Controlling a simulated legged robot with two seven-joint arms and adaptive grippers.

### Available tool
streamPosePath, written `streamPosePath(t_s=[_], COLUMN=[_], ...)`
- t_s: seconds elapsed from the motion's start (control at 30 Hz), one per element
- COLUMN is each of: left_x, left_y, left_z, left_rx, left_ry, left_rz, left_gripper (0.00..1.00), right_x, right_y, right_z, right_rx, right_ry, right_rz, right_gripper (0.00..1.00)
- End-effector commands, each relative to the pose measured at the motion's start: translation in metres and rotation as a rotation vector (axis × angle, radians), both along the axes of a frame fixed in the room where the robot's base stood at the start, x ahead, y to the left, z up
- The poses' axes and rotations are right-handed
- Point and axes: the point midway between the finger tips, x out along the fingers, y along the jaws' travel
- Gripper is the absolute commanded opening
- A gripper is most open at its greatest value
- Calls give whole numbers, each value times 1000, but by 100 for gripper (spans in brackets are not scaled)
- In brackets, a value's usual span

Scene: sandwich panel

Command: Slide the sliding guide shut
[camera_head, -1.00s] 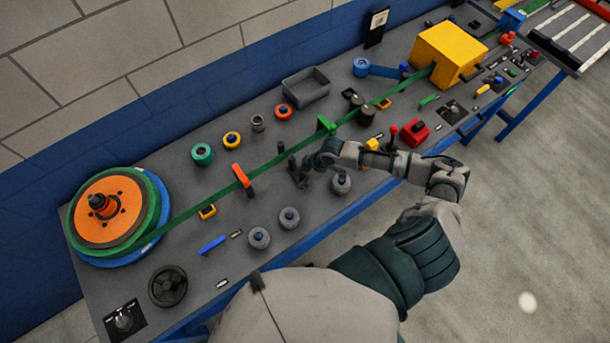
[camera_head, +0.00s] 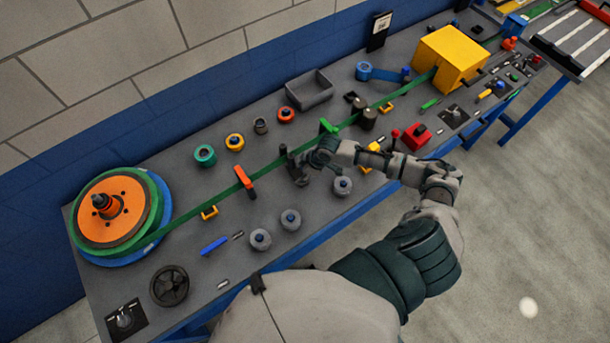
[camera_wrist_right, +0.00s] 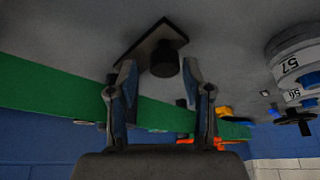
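My right gripper (camera_head: 297,170) is low over the bench beside the green band (camera_head: 205,203), near a dark upright post (camera_head: 283,151). In the right wrist view my gripper (camera_wrist_right: 162,92) is open with nothing between its fingers. Beyond the fingertips is a dark plate with a short round post (camera_wrist_right: 166,60), which may be the sliding guide; I cannot tell for sure. The green band (camera_wrist_right: 50,93) passes left of and behind the fingers. An orange guide (camera_head: 245,181) and a green guide (camera_head: 327,126) stand at the band. My left gripper is out of view.
The band runs from an orange reel (camera_head: 110,208) at left to a yellow box (camera_head: 450,58). Round grey knobs (camera_head: 290,219) stand on the near side. A grey bin (camera_head: 309,90) and several coloured rollers (camera_head: 205,156) stand on the far side.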

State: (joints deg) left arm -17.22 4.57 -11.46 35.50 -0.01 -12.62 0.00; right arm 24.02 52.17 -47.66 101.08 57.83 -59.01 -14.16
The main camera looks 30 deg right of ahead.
Motion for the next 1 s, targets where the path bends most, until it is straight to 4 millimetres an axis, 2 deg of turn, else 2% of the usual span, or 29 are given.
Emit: streamPosePath(t_s=[0.27,0.37,0.47,0.8,1.0], left_x=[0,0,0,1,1], left_y=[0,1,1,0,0], left_z=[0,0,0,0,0], left_rx=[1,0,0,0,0], left_ry=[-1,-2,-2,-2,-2], left_rz=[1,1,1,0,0], left_gripper=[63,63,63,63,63], right_x=[-3,-4,-7,-24,-28], right_y=[-1,-3,-9,-29,-35], right_z=[-2,3,17,84,104], right_rx=[-2,-2,-3,-4,-2], right_ry=[7,7,6,8,10], right_rz=[1,2,2,2,1], right_gripper=[55,55,55,55,55])
